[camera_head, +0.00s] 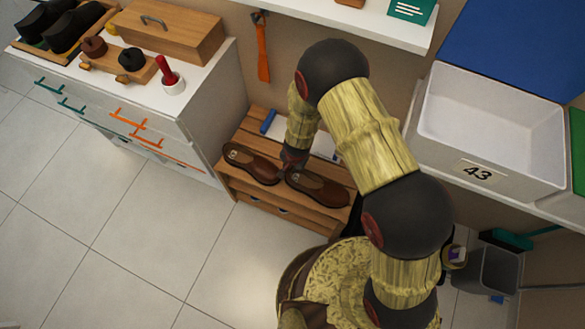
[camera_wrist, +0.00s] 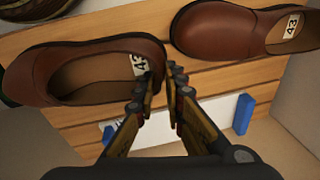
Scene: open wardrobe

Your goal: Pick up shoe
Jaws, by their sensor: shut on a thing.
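Two brown leather shoes with "43" labels inside lie on a slatted wooden rack (camera_head: 240,150). My gripper (camera_head: 292,165) is at the heel of the right-hand shoe (camera_head: 322,189). In the wrist view this shoe (camera_wrist: 95,70) is on the left, and my gripper (camera_wrist: 163,82) is shut on its heel edge, with the fingers close together. The shoe still looks level with the rack; any gap beneath it cannot be told. The other shoe (camera_head: 250,164) lies to the left, and in the wrist view (camera_wrist: 225,32) it is at the upper right.
A blue-ended white object (camera_wrist: 243,113) lies behind the shoes. A white drawer cabinet (camera_head: 200,110) stands left of the rack. An orange shoehorn-like tool (camera_head: 263,50) hangs on the wall. A white bin marked 43 (camera_head: 440,135) is at the right. Open tiled floor (camera_head: 130,240) lies in front.

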